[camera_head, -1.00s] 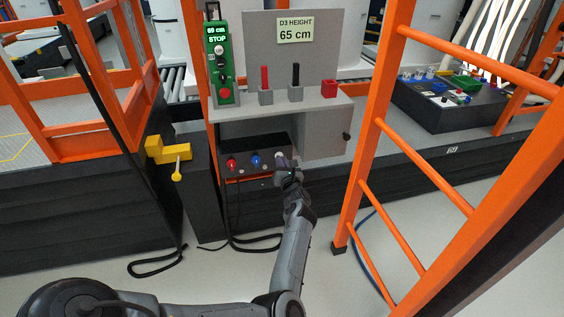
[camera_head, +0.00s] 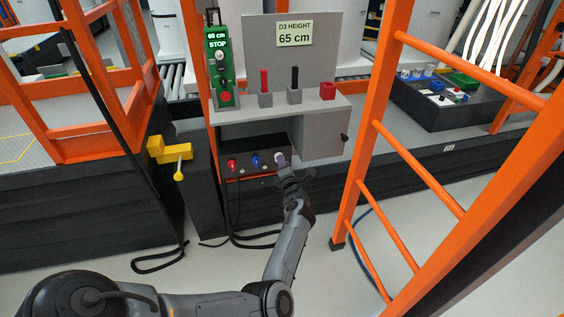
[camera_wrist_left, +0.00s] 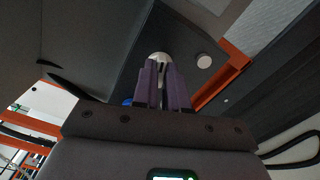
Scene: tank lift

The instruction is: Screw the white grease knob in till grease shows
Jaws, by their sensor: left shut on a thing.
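The white grease knob (camera_head: 278,156) sits at the right end of the dark panel (camera_head: 246,146) under the grey shelf, to the right of a red knob (camera_head: 232,164) and a blue knob (camera_head: 255,160). My left gripper (camera_head: 282,162) reaches up to it from below. In the left wrist view the purple fingers (camera_wrist_left: 164,80) are shut on the white knob (camera_wrist_left: 160,56), whose rounded end shows at their tips. The fingers hide much of the knob. I see no grease. My right gripper is not in view.
A small pale round part (camera_wrist_left: 204,61) sits beside the knob in the left wrist view. An orange ladder frame (camera_head: 380,130) stands right of my arm. A yellow handle (camera_head: 170,152) juts out at left. Black cables (camera_head: 160,262) lie on the floor.

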